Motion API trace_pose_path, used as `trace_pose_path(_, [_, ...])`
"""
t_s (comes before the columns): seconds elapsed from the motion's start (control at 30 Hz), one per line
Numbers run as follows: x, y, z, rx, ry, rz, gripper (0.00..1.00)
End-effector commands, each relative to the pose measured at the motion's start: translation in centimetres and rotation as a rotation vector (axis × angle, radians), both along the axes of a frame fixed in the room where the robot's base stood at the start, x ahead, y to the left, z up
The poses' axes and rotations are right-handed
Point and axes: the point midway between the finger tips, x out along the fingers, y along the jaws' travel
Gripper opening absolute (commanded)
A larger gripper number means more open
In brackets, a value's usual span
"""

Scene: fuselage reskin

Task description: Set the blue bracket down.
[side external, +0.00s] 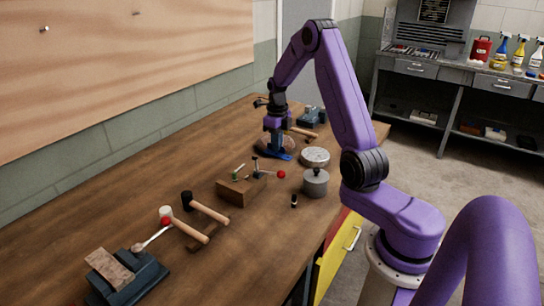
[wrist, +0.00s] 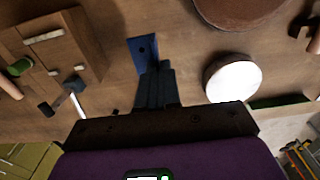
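The blue bracket (side external: 285,156) is low over the wooden workbench, directly below my gripper (side external: 277,150), in the side view. Whether it touches the bench I cannot tell. In the wrist view, a flat blue part of the bracket (wrist: 143,50), with a small dark hole, sticks out past the fingertips. My gripper (wrist: 155,68) has its dark fingers close together and appears shut on the bracket. The fingers hide the gripped part.
A round brown piece (side external: 262,146) lies just left of the bracket, and a round silver tin (side external: 315,156) stands to its right. A wooden block with small tools (side external: 240,190), a grey lidded pot (side external: 315,184) and mallets (side external: 210,211) are nearer. A vise (side external: 312,117) stands behind.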

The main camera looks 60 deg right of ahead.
Motion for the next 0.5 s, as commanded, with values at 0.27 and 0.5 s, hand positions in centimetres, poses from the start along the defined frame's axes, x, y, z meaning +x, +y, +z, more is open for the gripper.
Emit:
trace_pose_path(0.27, [2.1, -1.2, -2.9, 0.0, 0.0, 0.0, 0.0])
trace_pose_path(0.5, [2.9, -1.6, -3.9, 0.0, 0.0, 0.001, 0.0])
